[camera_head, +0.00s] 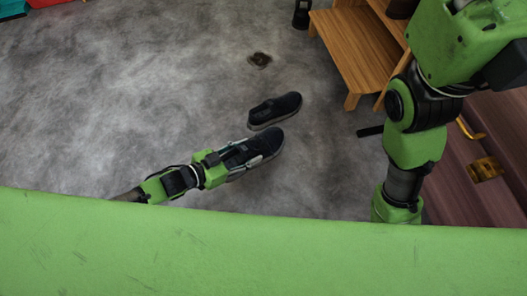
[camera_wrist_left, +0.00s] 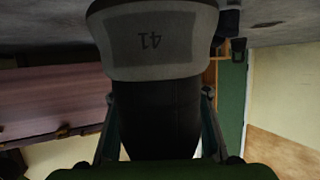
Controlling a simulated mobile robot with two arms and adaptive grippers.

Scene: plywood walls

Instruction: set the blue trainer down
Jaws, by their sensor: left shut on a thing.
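The blue trainer (camera_head: 262,148) looks dark navy with a light sole edge. My left gripper (camera_head: 230,158) is shut on it, with its arm coming in from the lower left. In the left wrist view the trainer (camera_wrist_left: 155,125) sits between the two fingers, and a grey part marked 41 (camera_wrist_left: 150,43) fills the top middle. I cannot tell whether the trainer touches the floor. A second dark shoe (camera_head: 275,110) lies on the floor just beyond it. My right arm shows at the right, but its gripper is not in view.
A wooden step-like piece (camera_head: 355,50) stands at the upper right. Brown furniture with a gold handle (camera_head: 485,168) is at the right edge. The grey floor (camera_head: 120,100) at the left is clear.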

